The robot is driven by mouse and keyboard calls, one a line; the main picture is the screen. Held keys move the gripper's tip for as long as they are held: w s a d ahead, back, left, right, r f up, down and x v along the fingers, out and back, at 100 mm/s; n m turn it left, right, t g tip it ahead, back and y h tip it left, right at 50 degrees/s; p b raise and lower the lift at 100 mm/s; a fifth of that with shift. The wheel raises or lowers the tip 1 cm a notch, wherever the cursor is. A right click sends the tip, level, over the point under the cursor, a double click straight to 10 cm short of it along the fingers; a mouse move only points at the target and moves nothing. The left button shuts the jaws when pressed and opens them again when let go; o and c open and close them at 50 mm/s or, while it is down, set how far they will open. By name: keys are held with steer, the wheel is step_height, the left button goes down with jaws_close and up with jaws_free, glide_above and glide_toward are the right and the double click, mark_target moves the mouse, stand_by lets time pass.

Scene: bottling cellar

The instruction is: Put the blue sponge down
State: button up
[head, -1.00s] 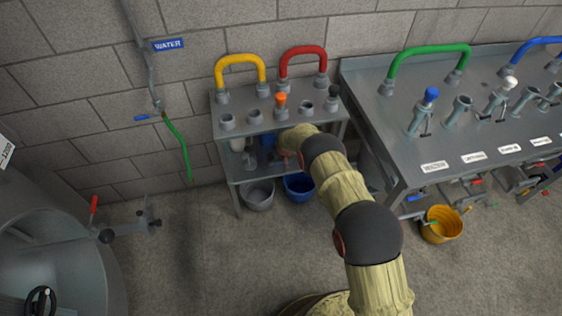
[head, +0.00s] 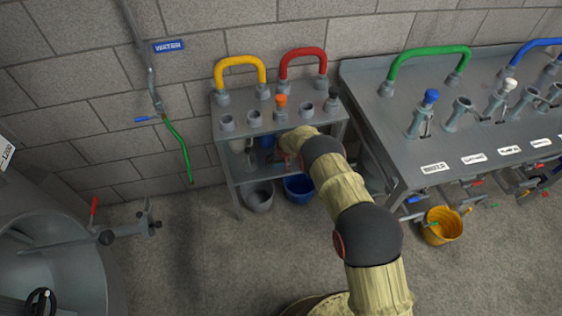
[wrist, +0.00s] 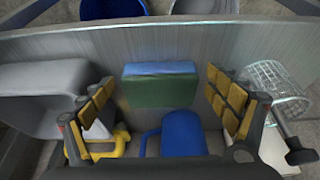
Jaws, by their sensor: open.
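The blue sponge (wrist: 160,70) shows in the wrist view as a block with a blue face and a larger green face. It appears to sit on the grey shelf, close to its edge. My gripper (wrist: 159,82) is open, with one yellow-padded finger on each side of the sponge and a visible gap on both sides. In the head view my arm reaches in under the top of the small grey stand (head: 290,122). The gripper and the sponge are hidden there.
Beside the sponge are a blue object (wrist: 183,135), a yellow handle (wrist: 110,148), a grey tub (wrist: 35,100) and a wire basket (wrist: 277,88). Below the shelf, a grey bucket (head: 260,197) and a blue bucket (head: 299,187) stand on the floor.

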steer(key=p+v, duration=0.3)
steer(key=v, duration=0.4)
steer(key=shift+r, duration=0.35)
steer(key=shift+s, duration=0.15)
steer(key=s+d+f+g+h, duration=0.1)
steer(key=s+d+g, duration=0.1)
steer(key=s, duration=0.4)
steer(key=s+d+f+g, duration=0.1)
steer(key=s+d, duration=0.1)
steer(key=s, duration=0.4)
steer(key=s+d+r+m+t+p, duration=0.1)
steer(key=s+d+r, duration=0.5)
steer(key=s+r, duration=0.6)
steer(key=s+d+r+m+t+p, duration=0.1)
steer(key=s+d+r, duration=0.5)
steer(key=r, duration=2.1)
steer(key=s+d+r+m+t+p, duration=0.1)
steer(key=s+d+r, duration=0.5)
steer(key=s+r, duration=1.2)
steer(key=shift+d+r+t+p, duration=0.25)
steer(key=shift+r+t+p, duration=0.3)
steer(key=shift+r+t, duration=0.25)
